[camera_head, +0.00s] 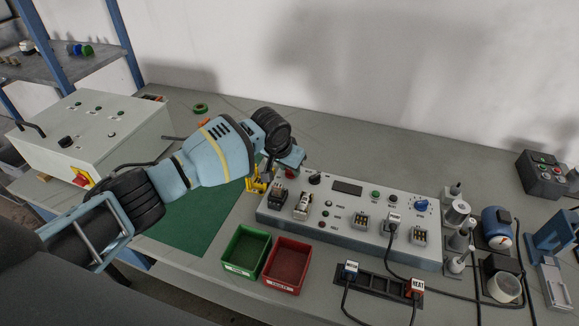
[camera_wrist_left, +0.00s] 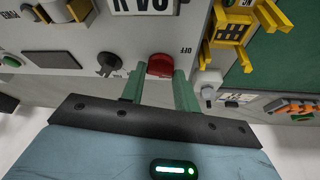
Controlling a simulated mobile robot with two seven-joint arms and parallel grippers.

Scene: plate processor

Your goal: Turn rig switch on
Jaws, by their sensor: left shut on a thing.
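The rig panel (camera_head: 345,242) is a long grey box on the bench, with a dark display, knobs, sockets and buttons. My left gripper (camera_head: 290,162) is over its back left corner. In the left wrist view, the green fingers of the left gripper (camera_wrist_left: 160,80) are shut on a red switch knob (camera_wrist_left: 160,65), one finger on each side. An OFF label is printed beside the knob. The right gripper is out of view.
A black knob (camera_head: 315,179) sits close to my left gripper; yellow holders (camera_head: 257,181) stand just left of the panel. Green (camera_head: 245,248) and red (camera_head: 287,265) bins are in front. Cables run from the panel to the right. A control box (camera_head: 95,130) stands left.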

